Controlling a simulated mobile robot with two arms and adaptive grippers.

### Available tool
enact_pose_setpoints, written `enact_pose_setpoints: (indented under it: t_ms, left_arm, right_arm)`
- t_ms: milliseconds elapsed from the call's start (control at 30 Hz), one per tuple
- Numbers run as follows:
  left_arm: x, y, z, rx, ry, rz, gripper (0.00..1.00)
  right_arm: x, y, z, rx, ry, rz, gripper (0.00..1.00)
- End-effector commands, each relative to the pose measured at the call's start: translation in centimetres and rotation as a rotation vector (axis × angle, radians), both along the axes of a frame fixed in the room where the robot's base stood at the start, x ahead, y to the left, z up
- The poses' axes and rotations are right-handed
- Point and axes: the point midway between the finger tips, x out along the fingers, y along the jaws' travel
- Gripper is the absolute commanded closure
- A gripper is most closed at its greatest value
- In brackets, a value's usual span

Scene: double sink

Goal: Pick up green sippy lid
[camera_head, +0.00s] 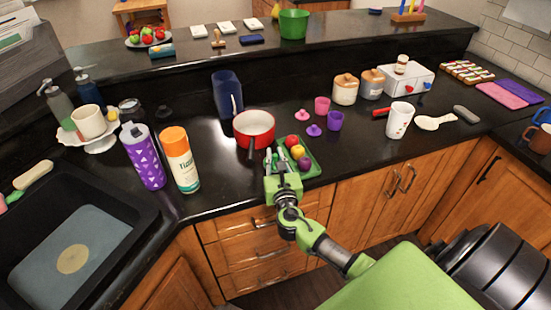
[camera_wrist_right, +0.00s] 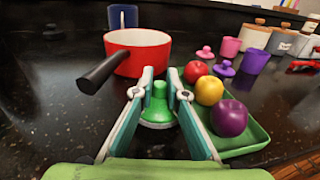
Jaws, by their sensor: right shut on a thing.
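The green sippy lid (camera_wrist_right: 157,108) shows in the right wrist view, with a narrow knob on top and a wider round base. My right gripper (camera_wrist_right: 160,84) has its fingers on both sides of the knob and is shut on it. The lid is at or just above the black counter; I cannot tell which. My left gripper is not in view.
A red pot (camera_wrist_right: 140,45) with a black handle stands just behind the lid. A green tray (camera_wrist_right: 245,132) with red, yellow and purple fruit is close on the right. Pink and purple cups and lids stand beyond. A spray can (camera_head: 180,160) and purple tumbler (camera_head: 144,158) stand left.

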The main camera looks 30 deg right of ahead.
Motion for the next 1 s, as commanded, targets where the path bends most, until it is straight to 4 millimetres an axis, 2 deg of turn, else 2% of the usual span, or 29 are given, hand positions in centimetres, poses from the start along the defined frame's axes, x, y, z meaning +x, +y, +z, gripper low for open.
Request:
enact_pose_setpoints:
  t_ms: [33, 167, 400, 500, 700, 900, 1000]
  left_arm:
    - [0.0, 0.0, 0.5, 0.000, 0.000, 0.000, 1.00]
    - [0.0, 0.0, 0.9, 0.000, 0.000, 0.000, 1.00]
    - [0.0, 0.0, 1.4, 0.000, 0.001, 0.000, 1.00]
    - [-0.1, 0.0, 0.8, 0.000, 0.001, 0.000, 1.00]
    - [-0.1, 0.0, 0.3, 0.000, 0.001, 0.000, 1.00]
    - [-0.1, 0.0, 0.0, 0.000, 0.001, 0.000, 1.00]
    - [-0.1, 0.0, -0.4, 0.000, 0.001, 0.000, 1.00]
  right_arm:
    - [0.0, 0.0, 1.2, 0.001, -0.004, 0.001, 1.00]
    - [-1.4, 0.2, 2.9, 0.001, -0.001, 0.002, 1.00]
    - [-5.5, 0.9, 7.7, 0.000, -0.002, 0.005, 1.00]
    - [-7.9, 1.3, 8.2, 0.001, 0.003, 0.004, 1.00]
    - [-11.4, 1.8, 9.9, 0.000, 0.000, 0.002, 1.00]
    - [-13.3, 2.4, 10.8, -0.001, 0.000, 0.008, 1.00]
    - [-13.8, 4.1, 10.8, 0.001, 0.005, 0.050, 1.00]
